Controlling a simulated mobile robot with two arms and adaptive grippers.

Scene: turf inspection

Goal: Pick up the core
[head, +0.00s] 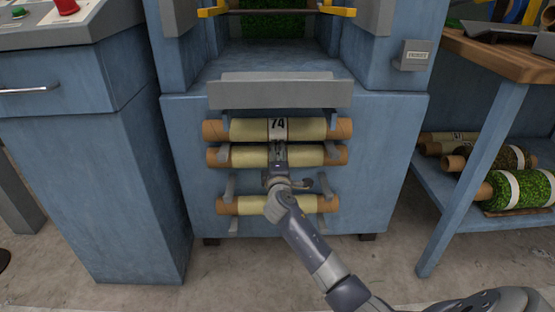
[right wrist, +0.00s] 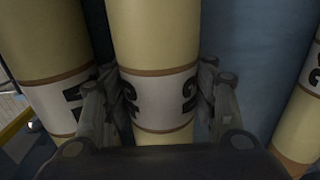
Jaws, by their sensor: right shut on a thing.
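Three pale yellow cores with brown ends lie level, one above another, on brackets on the front of a blue machine. The top core (head: 305,129) has a white label reading 74. My right gripper (head: 278,152) is at the middle of the second core (head: 240,157), shut on it. In the right wrist view its fingers (right wrist: 157,85) stand on either side of this core (right wrist: 155,35), around its white label; the dark digits are partly hidden. The bottom core (head: 310,204) is partly behind my right wrist. My left gripper is not in view.
A grey ledge (head: 280,91) juts out above the cores, and grey brackets (head: 326,186) stick out beside them. A blue cabinet (head: 110,190) stands at left. A wooden-topped bench (head: 500,55) at right has turf rolls (head: 520,190) on its lower shelf.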

